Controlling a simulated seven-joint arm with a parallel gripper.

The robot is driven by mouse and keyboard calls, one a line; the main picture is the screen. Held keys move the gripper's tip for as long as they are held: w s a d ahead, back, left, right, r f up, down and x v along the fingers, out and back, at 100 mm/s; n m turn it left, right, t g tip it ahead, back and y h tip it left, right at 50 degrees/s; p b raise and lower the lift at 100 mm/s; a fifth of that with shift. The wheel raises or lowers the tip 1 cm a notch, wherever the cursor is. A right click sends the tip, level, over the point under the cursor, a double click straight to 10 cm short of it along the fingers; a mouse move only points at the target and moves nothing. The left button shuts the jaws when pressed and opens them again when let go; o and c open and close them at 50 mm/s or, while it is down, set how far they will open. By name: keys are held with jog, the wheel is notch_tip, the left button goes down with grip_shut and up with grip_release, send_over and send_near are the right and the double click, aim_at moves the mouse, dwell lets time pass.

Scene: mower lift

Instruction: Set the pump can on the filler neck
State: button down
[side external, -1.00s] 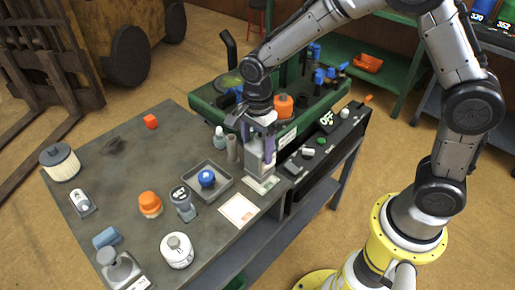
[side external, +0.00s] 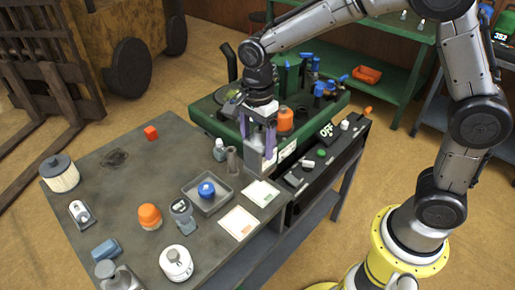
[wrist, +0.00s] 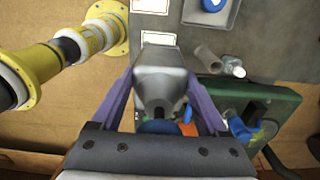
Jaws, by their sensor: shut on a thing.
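My gripper (side external: 258,138) is shut on a grey boxy can, which I take for the pump can (side external: 255,160). Its purple fingers grip the can from both sides. The can hangs roughly upright at the bench's back right edge, beside the green mower (side external: 215,122). The wrist view shows the can (wrist: 160,68) between the fingers, with a dark round opening at its near end. I cannot pick out the filler neck for certain; the can and gripper hide part of the mower. An orange-topped part (side external: 285,119) stands on the mower, right of my gripper.
The grey bench (side external: 110,185) holds a tray (side external: 222,200) with a blue-topped item, an orange-capped jar (side external: 149,216) and a white can (side external: 176,263). A small bottle (side external: 220,149) and a grey tube (side external: 232,160) stand close left of the held can. A black control panel (side external: 325,148) lies to the right.

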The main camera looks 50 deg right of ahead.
jog(key=shift+r, duration=4)
jog(key=shift+r+n, duration=0.1)
jog(key=shift+n, duration=0.4)
jog(key=shift+w+r+n, duration=0.2)
jog(key=shift+w+n, duration=0.05)
jog(key=shift+n, duration=0.05)
jog(key=w+d, duration=0.5)
jog(key=d, duration=0.6)
jog(key=w+d, duration=0.5)
jog(key=d, duration=0.5)
jog(key=s+d+f+m, duration=0.1)
jog(key=s+d+f, duration=0.1)
jog(key=d+f, duration=0.6)
jog(key=shift+d+m, duration=0.3)
jog(key=shift+d, duration=0.5)
jog(key=shift+f, duration=0.35)
